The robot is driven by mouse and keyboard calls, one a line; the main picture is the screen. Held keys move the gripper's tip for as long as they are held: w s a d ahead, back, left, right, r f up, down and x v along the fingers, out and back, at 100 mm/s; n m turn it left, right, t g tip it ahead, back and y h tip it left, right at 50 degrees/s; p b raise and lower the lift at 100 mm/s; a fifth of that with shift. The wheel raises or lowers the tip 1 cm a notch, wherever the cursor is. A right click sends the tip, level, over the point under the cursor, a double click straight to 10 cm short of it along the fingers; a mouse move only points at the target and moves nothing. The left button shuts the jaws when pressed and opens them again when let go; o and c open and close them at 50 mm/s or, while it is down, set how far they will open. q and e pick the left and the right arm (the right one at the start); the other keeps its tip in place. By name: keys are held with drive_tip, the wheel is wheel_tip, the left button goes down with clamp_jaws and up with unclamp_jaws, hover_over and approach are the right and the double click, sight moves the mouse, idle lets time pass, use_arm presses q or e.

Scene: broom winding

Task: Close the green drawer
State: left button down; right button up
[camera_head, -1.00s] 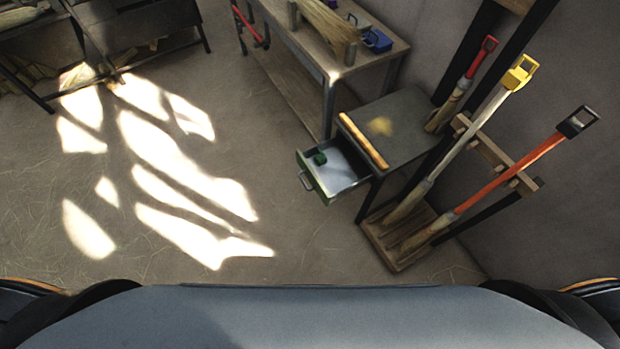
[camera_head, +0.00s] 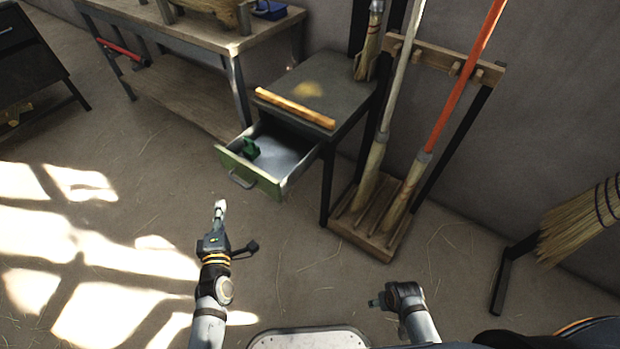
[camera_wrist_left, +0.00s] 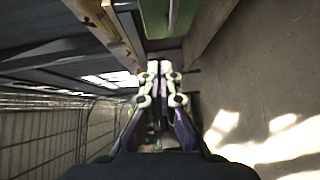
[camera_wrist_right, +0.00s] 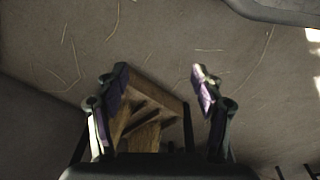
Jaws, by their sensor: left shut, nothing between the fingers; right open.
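The green drawer (camera_head: 250,174) is pulled out of the small dark table (camera_head: 322,88), with its handle (camera_head: 242,181) facing down-left. A small dark green object (camera_head: 251,148) lies inside it. My left gripper (camera_head: 220,207) is shut and empty, just below the drawer front in the head view and apart from it. In the left wrist view its fingers (camera_wrist_left: 160,70) are together, and a green surface (camera_wrist_left: 172,14), seemingly the drawer, shows at the top. My right gripper (camera_head: 374,301) is low in the head view. Its fingers (camera_wrist_right: 158,90) are spread and empty in the right wrist view.
The broom rack (camera_head: 365,236), with several brooms, stands right of the drawer, its base near my right gripper. Another broom (camera_head: 585,222) is at the far right. A wooden workbench (camera_head: 195,35) stands at the back left. Bare floor lies left of the drawer.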

use_arm(q)
drive_tip(key=n+p, duration=0.1)
drive_tip(key=p, duration=0.1)
approach(231, 157)
drive_tip(key=w+a, duration=0.3)
drive_tip(key=w, duration=0.1)
drive_tip(key=w+d, duration=0.1)
drive_tip(key=d, duration=0.1)
drive_tip(key=shift+w+d+f+t, duration=0.25)
drive_tip(key=shift+w+t, duration=0.15)
use_arm(e)
drive_tip(key=f, duration=0.1)
drive_tip(key=s+d+f, duration=0.1)
drive_tip(key=f, duration=0.1)
drive_tip(key=s+f, duration=0.1)
drive_tip(key=shift+s+d+f, duration=0.2)
drive_tip(key=shift+s+f, duration=0.05)
drive_tip(key=shift+f, duration=0.15)
